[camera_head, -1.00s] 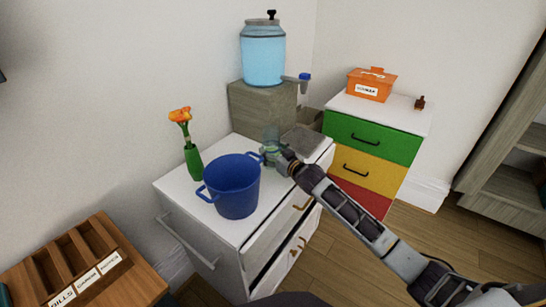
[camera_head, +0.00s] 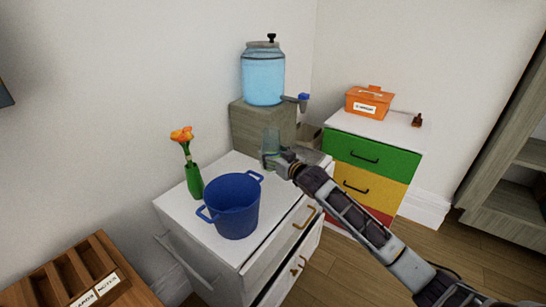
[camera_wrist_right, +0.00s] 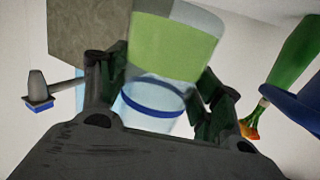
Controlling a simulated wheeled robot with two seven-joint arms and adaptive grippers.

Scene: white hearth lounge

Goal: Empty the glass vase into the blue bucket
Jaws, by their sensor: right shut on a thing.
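The glass vase (camera_head: 270,139) is clear and stands near upright in my right gripper (camera_head: 272,161), above or at the cabinet top's back part; I cannot tell whether its base touches. The blue bucket (camera_head: 233,206) stands upright with two handles on the white cabinet (camera_head: 180,215), in front and left of the vase. My left gripper is not in view.
A green vase (camera_head: 194,182) with orange flowers stands left behind the bucket. A water dispenser (camera_head: 263,77) with a protruding tap (camera_head: 303,98) sits on a wooden block (camera_head: 262,124) behind my gripper. A coloured drawer unit (camera_head: 371,158) bears an orange box (camera_head: 368,103). A wooden organizer (camera_head: 85,275) is lower left.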

